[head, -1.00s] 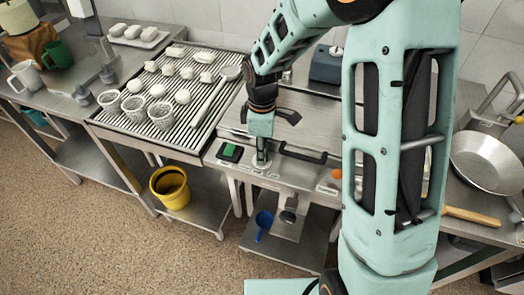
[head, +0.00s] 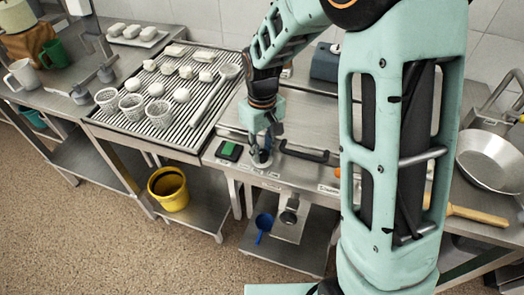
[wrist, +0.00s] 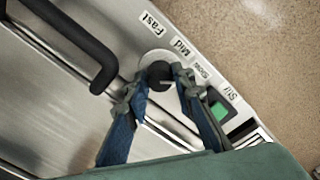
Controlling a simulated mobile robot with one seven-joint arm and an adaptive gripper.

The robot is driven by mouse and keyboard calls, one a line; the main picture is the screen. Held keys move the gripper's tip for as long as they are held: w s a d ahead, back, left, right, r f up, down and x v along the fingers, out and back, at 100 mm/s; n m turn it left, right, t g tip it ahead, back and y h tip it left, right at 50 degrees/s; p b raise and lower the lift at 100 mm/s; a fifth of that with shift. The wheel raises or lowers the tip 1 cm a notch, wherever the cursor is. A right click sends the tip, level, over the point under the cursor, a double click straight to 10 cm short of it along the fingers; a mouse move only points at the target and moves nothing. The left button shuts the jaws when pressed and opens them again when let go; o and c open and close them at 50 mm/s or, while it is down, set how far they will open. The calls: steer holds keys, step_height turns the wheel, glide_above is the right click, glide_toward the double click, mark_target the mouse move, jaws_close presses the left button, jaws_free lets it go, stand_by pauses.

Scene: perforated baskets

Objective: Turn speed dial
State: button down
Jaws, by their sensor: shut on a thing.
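The speed dial (wrist: 158,72) is a dark round knob on a pale disc on the machine's front panel. Labels curve beside it in the wrist view, including "Fast", "Mid" and "Slow". My gripper (wrist: 157,87) has one finger on each side of the knob and is shut on it. In the head view, my gripper (head: 263,148) points down onto the panel. The dial's base (head: 261,162) shows below the fingers, and the knob is mostly hidden there.
A green switch (head: 229,150) sits left of the dial. A black bar handle (head: 304,152) on the lid is close on the right. A ribbed rack (head: 150,120) with perforated baskets stands left. A metal pan (head: 490,160) lies right.

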mark_target(262, 152)
steer(key=shift+m, duration=1.2)
steer(key=c, duration=1.9)
jaws_free()
step_height(262, 152, up, 12)
steer(key=shift+d+r, duration=0.1)
